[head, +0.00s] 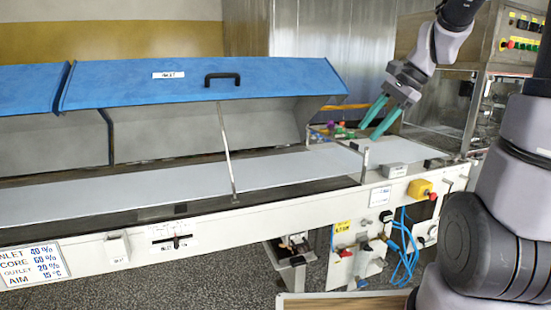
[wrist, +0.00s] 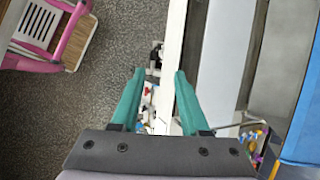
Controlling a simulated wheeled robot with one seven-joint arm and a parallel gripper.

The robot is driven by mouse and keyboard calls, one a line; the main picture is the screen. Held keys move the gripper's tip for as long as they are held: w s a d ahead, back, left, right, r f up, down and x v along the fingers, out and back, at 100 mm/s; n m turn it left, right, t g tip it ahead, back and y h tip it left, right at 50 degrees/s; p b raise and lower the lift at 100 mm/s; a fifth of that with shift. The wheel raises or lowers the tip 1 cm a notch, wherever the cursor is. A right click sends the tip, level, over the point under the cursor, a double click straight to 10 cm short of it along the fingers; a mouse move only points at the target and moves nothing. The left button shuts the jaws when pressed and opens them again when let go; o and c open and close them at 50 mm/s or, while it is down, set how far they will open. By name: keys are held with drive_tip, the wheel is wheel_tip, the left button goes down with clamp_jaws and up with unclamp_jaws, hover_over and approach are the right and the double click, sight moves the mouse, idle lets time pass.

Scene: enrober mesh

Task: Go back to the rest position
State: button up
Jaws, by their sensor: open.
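My gripper (head: 375,121) has two teal fingers and hangs in the air above the right end of the conveyor line, below the raised arm. In the wrist view the gripper (wrist: 158,72) shows its two fingers apart with nothing between them. Past the fingertips lie the white edge of the machine frame (wrist: 173,40) and the speckled floor (wrist: 110,60). No held object shows in either view.
A blue hood (head: 200,82) with a black handle stands propped open over the grey belt (head: 100,195). Small coloured pieces (head: 340,129) lie behind the gripper. A steel cabinet with buttons (head: 510,44) stands at right. A pink-framed item (wrist: 40,30) lies over the floor.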

drive_tip(key=s+r+n+t+h, duration=0.3)
drive_tip(key=s+r+n, duration=0.4)
drive_tip(key=s, duration=0.5)
drive_tip(key=shift+s+d+r+n+t+h, duration=0.25)
drive_tip(key=shift+d+n+t+h, duration=0.15)
drive_tip(key=shift+n+t, duration=0.45)
